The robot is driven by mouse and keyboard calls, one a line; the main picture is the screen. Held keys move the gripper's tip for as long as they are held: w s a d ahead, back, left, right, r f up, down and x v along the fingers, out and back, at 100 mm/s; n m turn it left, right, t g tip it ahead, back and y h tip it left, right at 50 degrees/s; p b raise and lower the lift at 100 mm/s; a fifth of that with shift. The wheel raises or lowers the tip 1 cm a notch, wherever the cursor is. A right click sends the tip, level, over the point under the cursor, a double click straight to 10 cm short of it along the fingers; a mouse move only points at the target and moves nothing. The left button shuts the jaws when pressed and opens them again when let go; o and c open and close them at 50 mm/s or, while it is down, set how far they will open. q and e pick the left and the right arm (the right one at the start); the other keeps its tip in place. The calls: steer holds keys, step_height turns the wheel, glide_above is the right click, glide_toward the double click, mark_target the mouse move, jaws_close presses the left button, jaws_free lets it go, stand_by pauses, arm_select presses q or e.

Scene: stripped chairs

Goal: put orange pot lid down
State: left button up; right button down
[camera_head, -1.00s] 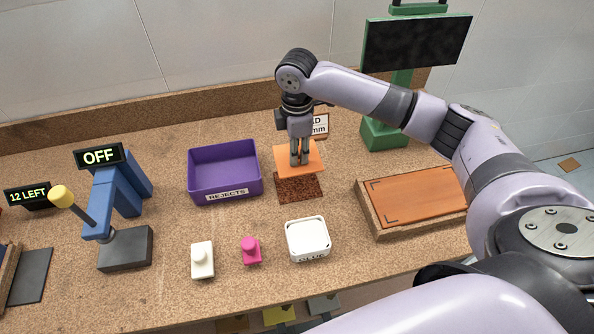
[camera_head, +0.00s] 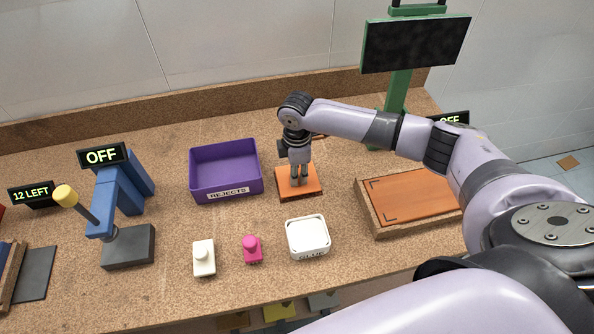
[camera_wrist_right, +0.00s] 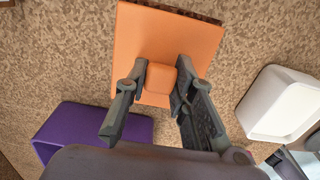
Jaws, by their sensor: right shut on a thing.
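The orange pot lid (camera_head: 311,184) is a flat square plate with a block-shaped knob on top; the right wrist view shows both plate (camera_wrist_right: 150,40) and knob (camera_wrist_right: 169,80). My right gripper (camera_head: 299,182) is shut on the knob, its fingers on either side of it in the wrist view (camera_wrist_right: 164,84). The lid is low over a dark red-brown speckled square pad, now almost wholly covered; a dark strip of it (camera_wrist_right: 185,10) shows past the lid's edge. I cannot tell whether lid and pad touch. My left gripper is not in view.
A purple REJECTS bin (camera_head: 226,170) stands left of the lid. A white box (camera_head: 307,237), a pink knobbed piece (camera_head: 252,249) and a white knobbed piece (camera_head: 204,258) are in front. A wooden tray (camera_head: 410,200) lies to the right. A blue lever device (camera_head: 122,190) reads OFF.

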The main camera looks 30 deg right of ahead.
steer(key=c, duration=1.3)
jaws_free()
steer(key=shift+f, duration=0.1)
steer(key=shift+c, duration=0.2)
step_height(320, 180, up, 12)
steer(key=b, duration=0.2)
steer(key=shift+r, duration=0.2)
steer(key=shift+f, duration=0.1)
